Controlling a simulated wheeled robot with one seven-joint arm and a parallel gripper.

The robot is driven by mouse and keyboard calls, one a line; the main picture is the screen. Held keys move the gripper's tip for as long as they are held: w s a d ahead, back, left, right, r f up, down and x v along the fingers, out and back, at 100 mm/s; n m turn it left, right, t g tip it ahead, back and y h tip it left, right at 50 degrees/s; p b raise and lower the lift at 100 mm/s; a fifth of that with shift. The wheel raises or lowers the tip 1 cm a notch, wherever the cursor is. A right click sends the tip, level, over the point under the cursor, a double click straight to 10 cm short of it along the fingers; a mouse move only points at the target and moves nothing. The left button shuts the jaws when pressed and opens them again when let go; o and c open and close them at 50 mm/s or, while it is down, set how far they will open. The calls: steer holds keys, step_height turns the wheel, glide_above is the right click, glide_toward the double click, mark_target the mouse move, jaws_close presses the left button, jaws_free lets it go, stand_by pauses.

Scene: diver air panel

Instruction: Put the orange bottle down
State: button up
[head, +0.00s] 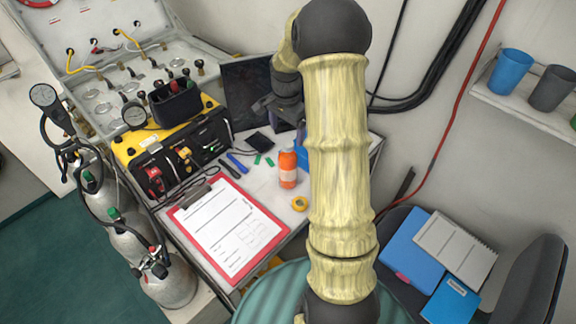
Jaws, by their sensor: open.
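The orange bottle (288,170) stands upright on the white tabletop (262,187), to the right of the red clipboard. It has a pale band around its middle. My gripper (264,106) is beyond and above the bottle, near a dark screen, and is apart from it. It is open, and I see nothing in it. My arm covers the table to the right of the bottle.
The red clipboard (183,218) lies at the table's front. Small green and blue items, a dark pad (258,143) and a yellow tape roll (299,203) lie near the bottle. A yellow-black air panel (173,150) stands left. A chair with blue folders (410,250) is at right.

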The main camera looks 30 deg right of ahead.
mark_target(287, 144)
step_height(287, 144, down, 5)
steer(key=shift+f+p, duration=0.1)
steer(key=shift+p, duration=0.5)
steer(key=shift+s+f+p, duration=0.1)
steer(key=shift+f+p, duration=0.25)
steer(key=shift+p, duration=0.1)
steer(key=shift+d+f+p, duration=0.15)
steer(key=shift+f+p, duration=0.7)
steer(key=shift+f, duration=1.35)
steer(key=c, duration=1.8)
steer(key=shift+r, duration=0.1)
jaws_close()
